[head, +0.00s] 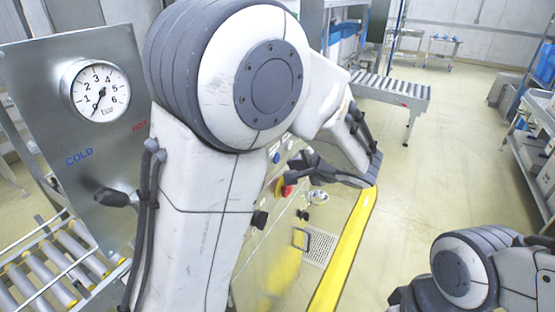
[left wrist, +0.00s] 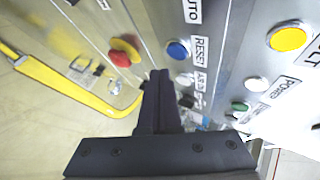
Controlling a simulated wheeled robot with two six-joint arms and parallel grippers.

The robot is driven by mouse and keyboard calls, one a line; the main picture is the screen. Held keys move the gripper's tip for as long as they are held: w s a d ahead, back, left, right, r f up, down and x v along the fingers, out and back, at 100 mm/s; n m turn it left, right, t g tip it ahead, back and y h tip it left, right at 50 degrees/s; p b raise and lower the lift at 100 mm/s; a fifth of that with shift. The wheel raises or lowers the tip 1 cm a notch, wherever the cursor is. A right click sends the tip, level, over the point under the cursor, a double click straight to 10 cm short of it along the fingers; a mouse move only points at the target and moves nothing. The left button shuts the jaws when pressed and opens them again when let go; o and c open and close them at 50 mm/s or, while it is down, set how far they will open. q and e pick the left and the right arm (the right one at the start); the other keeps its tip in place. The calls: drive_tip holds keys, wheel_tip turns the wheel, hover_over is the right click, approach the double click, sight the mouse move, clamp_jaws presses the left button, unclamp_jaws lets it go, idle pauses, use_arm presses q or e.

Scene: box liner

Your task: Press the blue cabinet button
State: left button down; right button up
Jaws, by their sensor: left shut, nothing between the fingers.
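The blue button (left wrist: 178,49) is a round push button on the grey cabinet panel, beside the RESET label in the left wrist view. It also shows small in the head view (head: 276,157), partly crowded by my arm. My left gripper (head: 294,164) is shut and empty, pointing at the panel. In the left wrist view its closed fingertips (left wrist: 159,74) appear just below and left of the blue button, between it and the red mushroom button. I see no clear contact with the button.
A red mushroom button (left wrist: 121,56) on yellow stands close to the fingers. Yellow (left wrist: 288,38), white (left wrist: 257,84) and green (left wrist: 240,106) buttons are on the right. A yellow rail (head: 345,250) runs along the cabinet. A gauge (head: 97,90) is at left.

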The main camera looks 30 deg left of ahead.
use_arm(q)
drive_tip(key=d, duration=0.4)
drive_tip(key=shift+s, duration=0.1)
idle(0.8)
drive_tip(key=s+d+f+g+h+b, duration=0.1)
drive_tip(key=s+d+f+g+h, duration=0.1)
drive_tip(key=s, duration=0.7)
drive_tip(key=s+d+f+m+g+h+b, duration=0.1)
drive_tip(key=s+d+f+g+h+b, duration=0.1)
drive_tip(key=s+d+f+h, duration=0.3)
drive_tip(key=s+d+f+g+h+b, duration=0.1)
drive_tip(key=s+d, duration=0.5)
drive_tip(key=s, duration=0.8)
wheel_tip(320, 180, down, 2)
drive_tip(key=shift+d+f+g+h, duration=0.3)
drive_tip(key=shift+g+h, duration=0.6)
drive_tip(key=shift+h, duration=0.3)
